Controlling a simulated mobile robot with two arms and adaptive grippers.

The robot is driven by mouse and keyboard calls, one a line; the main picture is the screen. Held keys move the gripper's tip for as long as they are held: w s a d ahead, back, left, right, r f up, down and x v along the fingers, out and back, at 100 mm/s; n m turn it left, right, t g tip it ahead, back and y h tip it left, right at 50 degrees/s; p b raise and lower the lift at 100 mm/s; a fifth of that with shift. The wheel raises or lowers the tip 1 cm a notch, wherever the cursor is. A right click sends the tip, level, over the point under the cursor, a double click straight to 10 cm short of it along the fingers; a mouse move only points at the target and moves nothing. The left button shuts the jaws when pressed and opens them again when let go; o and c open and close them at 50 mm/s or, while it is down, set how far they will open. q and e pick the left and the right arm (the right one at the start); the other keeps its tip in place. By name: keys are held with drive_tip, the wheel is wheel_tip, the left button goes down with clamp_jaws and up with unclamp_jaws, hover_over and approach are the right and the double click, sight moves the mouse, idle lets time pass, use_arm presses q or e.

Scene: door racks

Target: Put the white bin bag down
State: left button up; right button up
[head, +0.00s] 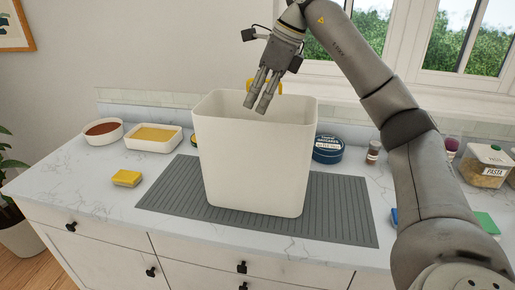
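A tall white open-topped bin (252,160) stands upright on a grey ribbed mat (340,208) in the middle of the counter. I cannot make out a separate white bin bag; the bin's inside is mostly hidden by its front wall. My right gripper (256,105) points down over the bin's opening, its fingers a little apart, with nothing white between them. A small yellow thing (277,87) shows behind the fingers; I cannot tell whether it touches them. My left gripper is not in view.
A yellow sponge (126,178) and two food dishes, one red-brown (102,131) and one yellow (153,138), are on the left. A dark blue round tin (327,149), a spice jar (373,153) and a pasta container (486,166) are on the right. The mat's front left is bare.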

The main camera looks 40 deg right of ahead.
drive_tip(key=d+x, duration=0.1)
drive_tip(key=x, duration=0.3)
drive_tip(key=p, duration=0.2)
hover_over(250, 151)
wheel_tip(250, 151, down, 4)
drive_tip(key=shift+f, duration=0.2)
drive_tip(key=shift+w+a+f, duration=0.1)
drive_tip(key=shift+w+f, duration=0.1)
drive_tip(key=shift+f, duration=0.2)
drive_tip(key=shift+c, duration=0.2)
clamp_jaws()
